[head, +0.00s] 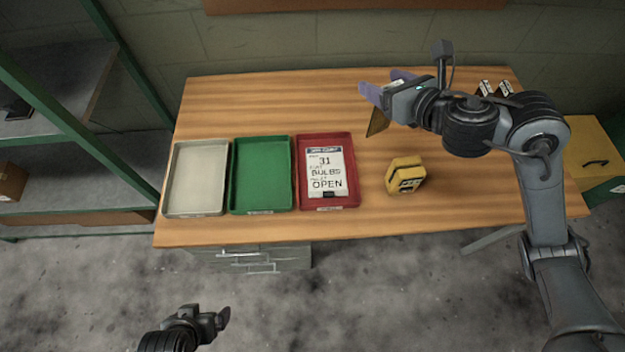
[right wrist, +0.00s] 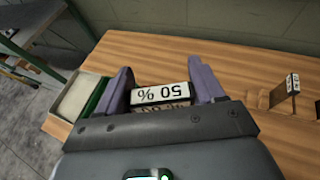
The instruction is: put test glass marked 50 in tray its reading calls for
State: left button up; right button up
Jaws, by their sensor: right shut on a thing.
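My right gripper (head: 374,96) is shut on the test glass marked 50 (head: 377,123), a dark brown wedge held above the table behind the red tray. In the right wrist view the glass's white label (right wrist: 160,93) reads "50 %" upside down between the purple fingers. A white tray (head: 167,190), a green tray (head: 233,190) and a red tray (head: 355,190) stand in a row on the table. My left gripper (head: 208,318) is low at the front left, off the table; its jaws are unclear.
A card (head: 326,172) reading "31", "BULBS" and "OPEN" lies in the red tray. A yellow device (head: 405,175) stands right of it, its display too small to read. The wooden table (head: 260,105) is clear behind the trays.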

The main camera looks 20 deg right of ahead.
aim_at(385, 122)
jog(key=f+b, duration=0.6)
jog(key=f, duration=0.1)
jog(key=d+f+b, duration=0.1)
jog(key=f+b, duration=0.1)
jog(key=f, duration=0.1)
jog(key=shift+w+d+f+b, duration=0.1)
jog(key=shift+w+f+b, duration=0.15)
jog(key=shift+f+b, duration=0.15)
pick_arm(q)
notch_tip(385, 122, down, 21)
jog(key=b, duration=1)
jog(key=shift+w+a, duration=0.15)
jog(key=shift+a, duration=0.25)
pick_arm(e)
jog(key=w+a+f, duration=0.4)
jog(key=a+f, duration=0.6)
jog(key=f, duration=0.1)
jog(key=shift+w+a, duration=0.3)
jog(key=shift+a, duration=0.1)
jog(key=o, duration=1.1)
pick_arm(q)
jog(key=shift+r, duration=0.1)
